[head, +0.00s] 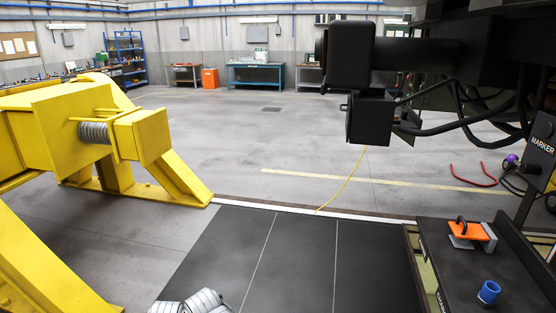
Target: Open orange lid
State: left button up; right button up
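An orange lid-like piece (472,230) with a dark loop handle lies at the lower right, on top of a small grey metal part. It appears closed or lying flat, but its hinge and what is under it cannot be made out. It rests on a black tray-like surface (455,275). Neither of my grippers can be made out in the head view, so none is seen touching the orange piece.
A blue cup-like ring (488,292) stands on the black surface near the orange piece. Black railcar coupler parts (369,118) hang at upper right. A yellow frame (60,130) fills the left. Dark floor panels (290,265) are largely clear.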

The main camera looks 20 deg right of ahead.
aim_at(464, 231)
jog(key=i+z, duration=0.8)
jog(key=i+j+z, duration=0.4)
jog(key=i+z, duration=0.3)
jog(key=z, duration=0.15)
jog(key=i+j+z, duration=0.2)
jog(key=z, duration=0.3)
jog(key=i+j+z, duration=0.6)
jog(key=z, duration=0.35)
